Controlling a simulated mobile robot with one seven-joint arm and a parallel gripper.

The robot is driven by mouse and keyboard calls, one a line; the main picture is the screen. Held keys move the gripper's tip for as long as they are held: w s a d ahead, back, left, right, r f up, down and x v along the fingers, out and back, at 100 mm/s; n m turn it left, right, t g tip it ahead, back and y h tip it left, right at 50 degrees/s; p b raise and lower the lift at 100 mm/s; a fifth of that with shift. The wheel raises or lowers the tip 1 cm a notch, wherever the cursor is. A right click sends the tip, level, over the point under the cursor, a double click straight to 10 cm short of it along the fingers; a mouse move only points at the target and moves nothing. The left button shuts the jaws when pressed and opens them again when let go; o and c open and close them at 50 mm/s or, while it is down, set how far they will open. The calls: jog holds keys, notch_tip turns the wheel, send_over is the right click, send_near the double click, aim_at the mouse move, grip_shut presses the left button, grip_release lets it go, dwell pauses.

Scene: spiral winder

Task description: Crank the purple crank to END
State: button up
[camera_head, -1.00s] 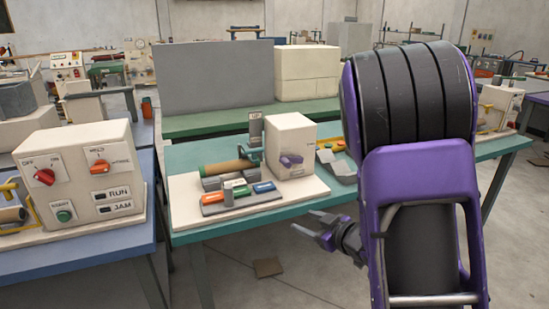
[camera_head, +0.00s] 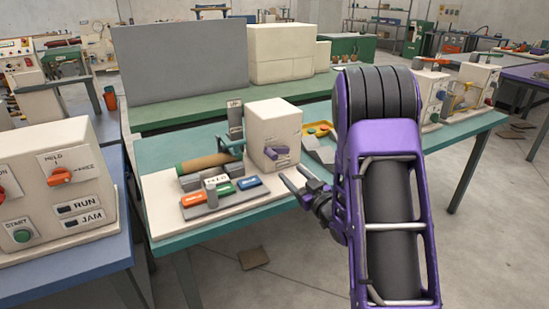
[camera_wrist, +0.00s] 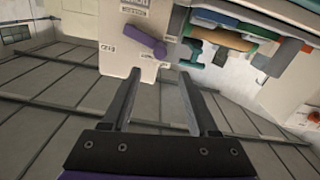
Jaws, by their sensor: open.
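The purple crank (camera_head: 277,152) is on the front face of a cream box (camera_head: 275,125) that stands on a white base plate on the green table. In the wrist view the purple crank (camera_wrist: 147,40) lies ahead of my fingers, on the cream face, with small dark lettering near it that I cannot read surely. My gripper (camera_head: 300,187) is open and empty, in front of the box and a little below and right of the crank. It also shows in the wrist view (camera_wrist: 155,85), its two dark fingers apart and not touching the crank.
A brown roll (camera_head: 205,163) and a block with orange, green and blue keys (camera_head: 222,192) sit left of the cream box. A yellow-edged tray (camera_head: 320,132) is right of it. A control box (camera_head: 55,180) stands on the blue table at left.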

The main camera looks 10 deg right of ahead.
aim_at(275, 157)
jog(key=x, duration=1.1)
jog(key=shift+w, duration=0.1)
grip_shut()
dwell(1.0)
